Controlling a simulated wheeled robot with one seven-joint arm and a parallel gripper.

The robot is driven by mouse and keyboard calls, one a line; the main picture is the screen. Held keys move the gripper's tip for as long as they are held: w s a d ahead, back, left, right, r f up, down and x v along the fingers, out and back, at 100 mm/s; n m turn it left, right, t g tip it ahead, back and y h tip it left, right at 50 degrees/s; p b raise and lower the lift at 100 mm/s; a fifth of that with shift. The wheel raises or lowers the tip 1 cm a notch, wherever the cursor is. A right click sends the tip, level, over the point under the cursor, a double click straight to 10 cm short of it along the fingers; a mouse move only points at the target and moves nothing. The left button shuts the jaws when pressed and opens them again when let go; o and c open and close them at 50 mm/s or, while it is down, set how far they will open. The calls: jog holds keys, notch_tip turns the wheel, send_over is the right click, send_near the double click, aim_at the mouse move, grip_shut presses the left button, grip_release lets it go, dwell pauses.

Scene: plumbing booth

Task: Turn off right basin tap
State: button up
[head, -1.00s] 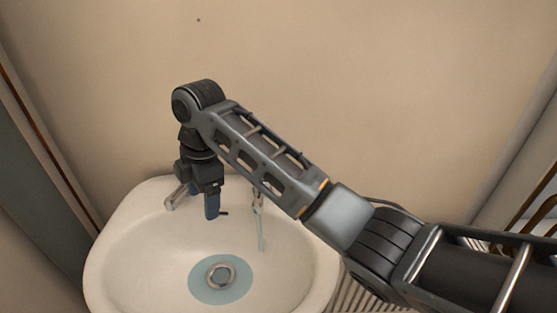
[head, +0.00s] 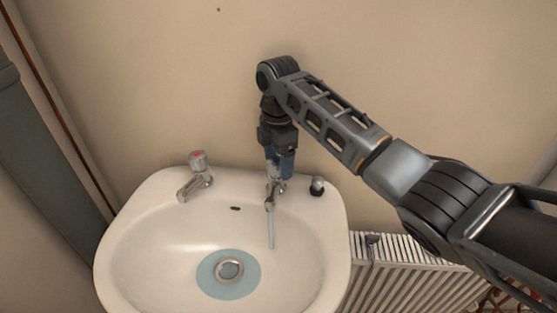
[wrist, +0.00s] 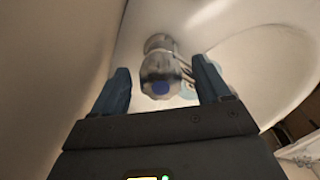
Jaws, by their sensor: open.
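The right basin tap (head: 270,199) is chrome, and a stream of water runs from its spout into the basin (head: 130,236). In the wrist view the tap's head (wrist: 160,76) shows a blue cap and sits between my two fingers, nearer the left one's far side than the palm. My gripper (head: 279,170) points down over this tap in the head view, and its blue fingers hide much of the tap's head. In the wrist view my gripper (wrist: 163,82) is open, with a finger on either side. Whether a finger touches the tap cannot be told.
The left tap (head: 196,178) has a red cap and no visible stream. A small dark-based knob (head: 317,186) stands on the rim just right of the running tap. A white radiator (head: 400,275) is right of the basin, and the wall is close behind.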

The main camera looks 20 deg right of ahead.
jog(key=shift+f, duration=0.3)
jog(key=c, duration=1)
jog(key=shift+o, duration=0.2)
